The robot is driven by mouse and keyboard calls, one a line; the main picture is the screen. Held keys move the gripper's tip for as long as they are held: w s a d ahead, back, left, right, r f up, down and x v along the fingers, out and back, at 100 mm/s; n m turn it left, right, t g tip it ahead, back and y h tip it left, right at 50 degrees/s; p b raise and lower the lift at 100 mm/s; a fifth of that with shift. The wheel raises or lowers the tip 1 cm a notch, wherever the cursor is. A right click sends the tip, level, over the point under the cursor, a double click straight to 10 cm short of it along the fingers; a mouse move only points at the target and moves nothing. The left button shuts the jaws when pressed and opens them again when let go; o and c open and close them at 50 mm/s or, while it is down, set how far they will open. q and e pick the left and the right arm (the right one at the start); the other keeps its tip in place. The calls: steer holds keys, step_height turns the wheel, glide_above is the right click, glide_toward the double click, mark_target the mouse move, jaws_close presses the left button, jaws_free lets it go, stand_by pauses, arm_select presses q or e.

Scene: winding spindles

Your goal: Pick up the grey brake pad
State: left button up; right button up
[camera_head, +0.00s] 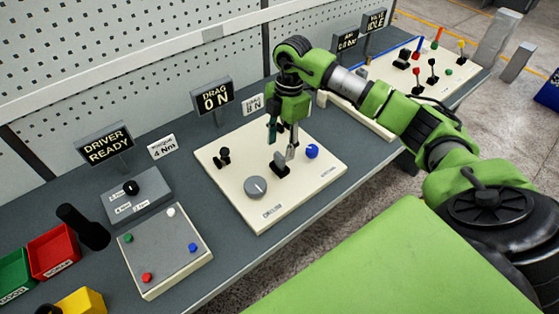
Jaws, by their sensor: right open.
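My right gripper (281,147) reaches down over the cream board (230,172), fingers apart and pointing down, with nothing seen between them. A small dark grey block (280,169), which may be the brake pad, stands on the board just below the fingertips. One finger partly overlaps it in the picture, and I cannot tell whether they touch. A round grey disc (255,187) with a light mark lies on the board, left of the block and nearer the front. My left gripper is not in view.
A blue knob (312,151) sits right of the gripper, and a black fitting (223,156) stands at the board's left. A "DRAG 0 N" sign (213,97) stands behind. A grey button panel (165,251) and red bin (52,252) are at left.

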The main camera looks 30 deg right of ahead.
mark_target(280, 155)
steer(key=f, duration=0.1)
steer(key=f+p, duration=0.1)
steer(key=f, duration=0.1)
steer(key=f+p, duration=0.1)
steer(key=shift+a+f, duration=0.2)
steer(key=shift+a, duration=0.05)
steer(key=shift+f, duration=0.3)
steer(key=c, duration=1.1)
steer(key=shift+r, duration=0.1)
